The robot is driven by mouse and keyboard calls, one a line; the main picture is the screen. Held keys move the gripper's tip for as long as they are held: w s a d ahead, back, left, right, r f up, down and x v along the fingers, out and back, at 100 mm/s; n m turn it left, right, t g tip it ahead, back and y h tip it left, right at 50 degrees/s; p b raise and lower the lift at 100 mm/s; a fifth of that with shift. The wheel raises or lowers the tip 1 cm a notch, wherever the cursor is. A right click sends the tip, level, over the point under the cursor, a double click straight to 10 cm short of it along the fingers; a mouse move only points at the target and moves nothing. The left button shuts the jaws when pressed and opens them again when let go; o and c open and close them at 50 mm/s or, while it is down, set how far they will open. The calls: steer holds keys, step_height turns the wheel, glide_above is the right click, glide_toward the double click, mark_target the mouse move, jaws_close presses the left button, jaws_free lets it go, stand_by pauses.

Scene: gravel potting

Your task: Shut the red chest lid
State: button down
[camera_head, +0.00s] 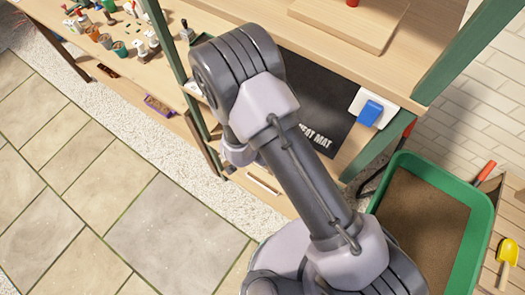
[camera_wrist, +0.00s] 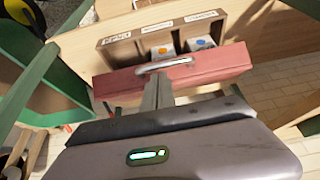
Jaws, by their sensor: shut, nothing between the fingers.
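In the wrist view, a red panel (camera_wrist: 215,66) with a silver handle (camera_wrist: 165,65) fronts an open wooden compartment box (camera_wrist: 122,48). Whether this panel is the chest's lid or its front, I cannot tell. Packets with an orange and a blue dot sit in the compartments, and white labels show along the back. My gripper (camera_wrist: 158,88) is shut and empty, its fingertips overlapping the panel just below the handle. Whether they touch it is unclear. In the head view, my arm hides the gripper, and I cannot make out the red chest.
In the head view, a black heat mat (camera_head: 318,92) lies behind my arm, near a white unit with a blue block (camera_head: 370,112). A green-rimmed soil tray (camera_head: 483,232) stands at right, beside a yellow scoop (camera_head: 508,252). Pots and tools crowd the bench (camera_head: 60,36) at upper left.

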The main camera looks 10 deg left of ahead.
steer(key=shift+f, duration=0.1)
steer(key=s+a+f+t+h+b, duration=0.1)
steer(key=s+a+f+t+b, duration=0.1)
steer(key=s+f+b, duration=0.3)
steer(key=shift+f+t+b, duration=0.4)
steer(key=shift+f+b, duration=1.05)
steer(key=shift+f, duration=0.85)
steer(key=shift+r, duration=0.1)
